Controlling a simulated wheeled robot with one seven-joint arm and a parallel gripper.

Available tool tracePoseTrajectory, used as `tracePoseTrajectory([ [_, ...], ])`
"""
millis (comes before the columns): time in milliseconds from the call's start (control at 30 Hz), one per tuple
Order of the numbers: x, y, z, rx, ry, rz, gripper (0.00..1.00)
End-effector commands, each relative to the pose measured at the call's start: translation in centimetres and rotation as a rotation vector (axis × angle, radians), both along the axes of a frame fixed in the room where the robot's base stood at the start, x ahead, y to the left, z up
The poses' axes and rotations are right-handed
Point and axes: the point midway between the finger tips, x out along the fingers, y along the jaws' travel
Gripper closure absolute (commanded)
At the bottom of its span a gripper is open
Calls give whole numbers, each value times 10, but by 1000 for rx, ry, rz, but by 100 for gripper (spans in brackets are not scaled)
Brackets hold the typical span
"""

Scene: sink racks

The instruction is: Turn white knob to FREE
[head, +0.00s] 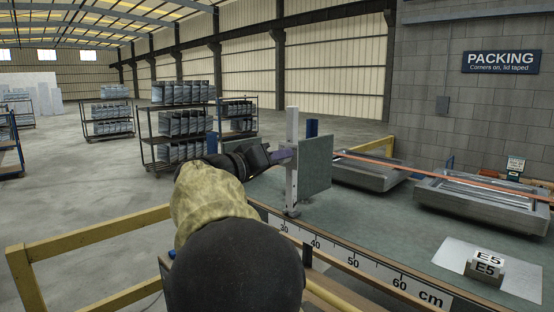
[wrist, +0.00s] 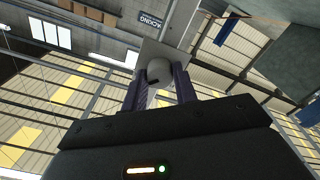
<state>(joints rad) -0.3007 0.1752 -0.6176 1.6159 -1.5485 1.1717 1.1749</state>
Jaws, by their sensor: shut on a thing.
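In the head view my gripper (head: 284,155) meets an upright pale metal post (head: 292,178) on the bench; the knob itself cannot be made out there. No FREE lettering is legible, so the knob's setting cannot be told.
A grey-green panel (head: 316,167) stands just right of the post. A ruler strip (head: 352,262) runs along the bench front. Metal trays (head: 480,205) and an E5 block (head: 487,268) lie to the right. A yellow rail (head: 90,235) is at left.

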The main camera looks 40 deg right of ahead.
Motion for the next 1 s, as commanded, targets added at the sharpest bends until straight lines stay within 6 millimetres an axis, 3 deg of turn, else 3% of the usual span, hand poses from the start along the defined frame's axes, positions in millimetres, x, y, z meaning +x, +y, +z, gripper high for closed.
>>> tracePoseTrajectory([
  [367,0,0,-3,-11,142,1,94],
  [1000,1,0,-2,-56,710,1,94],
])
